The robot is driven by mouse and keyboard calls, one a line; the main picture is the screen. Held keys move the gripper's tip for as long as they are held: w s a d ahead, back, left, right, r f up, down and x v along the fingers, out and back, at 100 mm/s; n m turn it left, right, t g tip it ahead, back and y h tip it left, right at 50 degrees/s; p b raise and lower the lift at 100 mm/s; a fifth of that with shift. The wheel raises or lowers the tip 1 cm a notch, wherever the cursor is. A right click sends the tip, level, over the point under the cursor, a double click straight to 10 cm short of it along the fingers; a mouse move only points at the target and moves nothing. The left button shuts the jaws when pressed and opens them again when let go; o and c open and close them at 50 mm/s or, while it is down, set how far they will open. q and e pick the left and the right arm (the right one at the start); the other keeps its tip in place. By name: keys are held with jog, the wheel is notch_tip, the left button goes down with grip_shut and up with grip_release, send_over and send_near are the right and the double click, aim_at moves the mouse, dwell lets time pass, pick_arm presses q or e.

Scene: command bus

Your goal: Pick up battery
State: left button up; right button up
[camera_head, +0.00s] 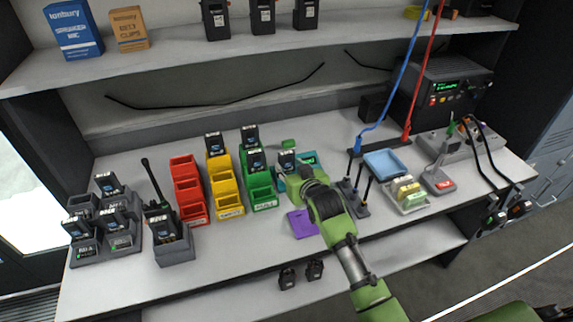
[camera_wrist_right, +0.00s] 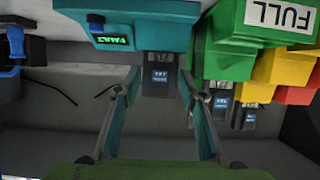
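A dark battery (camera_head: 287,160) with a blue-and-white label stands in a teal tester (camera_head: 309,158) on the bench. In the right wrist view the battery (camera_wrist_right: 160,78) hangs upside down in the picture from the teal tester (camera_wrist_right: 150,22), whose green display seems to read FAULT. My right gripper (camera_head: 292,178) is just in front of the battery. In the right wrist view my right gripper (camera_wrist_right: 160,92) is open, its fingertips on either side of the battery with a small gap at each side. My left gripper is not in view.
Green bins (camera_head: 257,182), yellow bins (camera_head: 224,185) and red bins (camera_head: 188,190) stand left of the tester, with batteries in some. A charger rack (camera_head: 105,225) and a radio (camera_head: 160,215) are farther left. A purple pad (camera_head: 302,224) and antenna stand (camera_head: 354,200) are close to my arm.

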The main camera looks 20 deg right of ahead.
jog(key=c, duration=0.9)
jog(key=shift+c, duration=0.3)
grip_shut()
jog(key=shift+r, duration=0.4)
notch_tip(320, 180, up, 2)
jog(key=shift+w+b, duration=0.1)
jog(key=shift+b, duration=0.3)
jog(key=s+a+r+b, duration=0.1)
jog(key=s+a+r, duration=0.5)
jog(key=s+r, duration=0.4)
jog(key=shift+s+a+r, duration=0.2)
jog(key=shift+s+a, duration=0.1)
jog(key=shift+s, duration=0.95)
